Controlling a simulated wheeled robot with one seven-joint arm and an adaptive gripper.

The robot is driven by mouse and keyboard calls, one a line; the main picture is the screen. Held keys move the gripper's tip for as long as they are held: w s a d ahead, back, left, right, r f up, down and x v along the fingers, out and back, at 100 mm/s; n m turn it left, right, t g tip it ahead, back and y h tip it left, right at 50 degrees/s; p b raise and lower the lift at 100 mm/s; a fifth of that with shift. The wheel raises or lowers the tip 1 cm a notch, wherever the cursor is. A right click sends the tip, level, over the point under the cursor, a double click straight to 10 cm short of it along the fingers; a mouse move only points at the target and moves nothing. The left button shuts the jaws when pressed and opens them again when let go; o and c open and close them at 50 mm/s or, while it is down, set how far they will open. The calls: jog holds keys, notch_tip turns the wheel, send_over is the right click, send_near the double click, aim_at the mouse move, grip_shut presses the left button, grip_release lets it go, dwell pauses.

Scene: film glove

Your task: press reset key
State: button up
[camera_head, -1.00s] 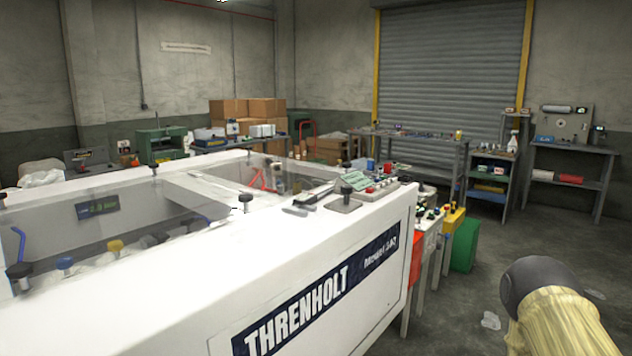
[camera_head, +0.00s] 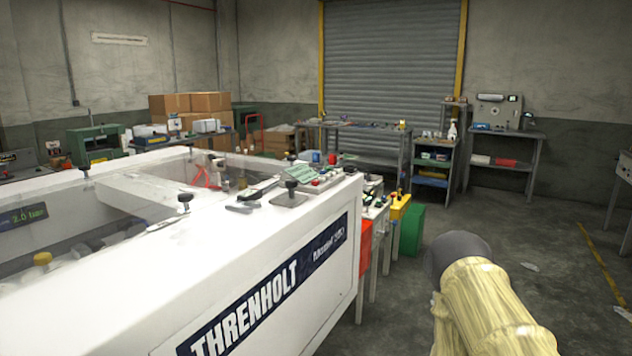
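I cannot make out a reset key at this size. Small coloured buttons (camera_head: 316,183) sit on the top right end of the large white THRENHOLT machine (camera_head: 320,215). More small controls show on a white panel (camera_head: 377,210) and a yellow box (camera_head: 400,206) just behind the machine. My arm, in a yellowish sleeve with a dark rounded end, reaches in at the lower right, to the right of the machine and apart from it. My gripper's fingers do not show.
A green box (camera_head: 412,230) and a red bin (camera_head: 365,246) stand beyond the machine's right end. Workbenches (camera_head: 365,128) and a shelf unit (camera_head: 434,160) stand near the roller shutter (camera_head: 390,70). Open grey floor (camera_head: 540,230) lies to the right.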

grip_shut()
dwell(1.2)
